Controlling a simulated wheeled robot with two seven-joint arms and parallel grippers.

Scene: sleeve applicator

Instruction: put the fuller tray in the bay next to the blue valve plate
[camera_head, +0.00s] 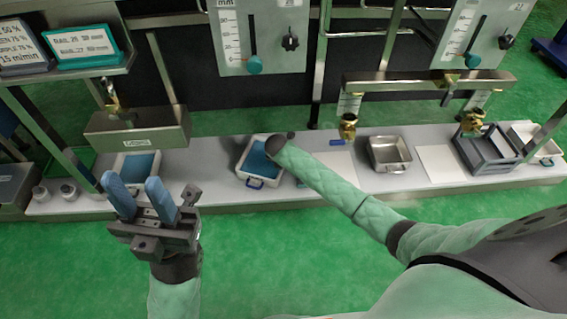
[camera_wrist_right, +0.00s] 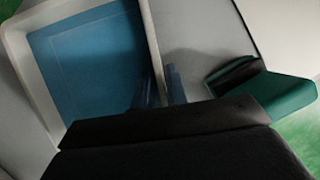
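A white tray (camera_head: 243,178) with blue contents and a blue handle sits at the middle of the bench. My right gripper (camera_wrist_right: 160,86) is at this tray (camera_wrist_right: 152,45), with one blue finger on each side of its wall. Whether the fingers press on the wall is unclear; in the head view my arm hides them. Another tray (camera_head: 120,173) with blue contents stands under the left dispenser. A small blue plate (camera_head: 337,142) is beside a brass valve. My left gripper (camera_head: 140,200) is open and empty, in front of the bench at the left.
A metal pan (camera_head: 388,153), a white board (camera_head: 440,163), a grey crate (camera_head: 487,165) and a pale tray (camera_head: 548,152) stand right along the bench. A teal and black object (camera_wrist_right: 265,95) lies just right of the middle tray. Two small jars (camera_head: 55,192) are at the left.

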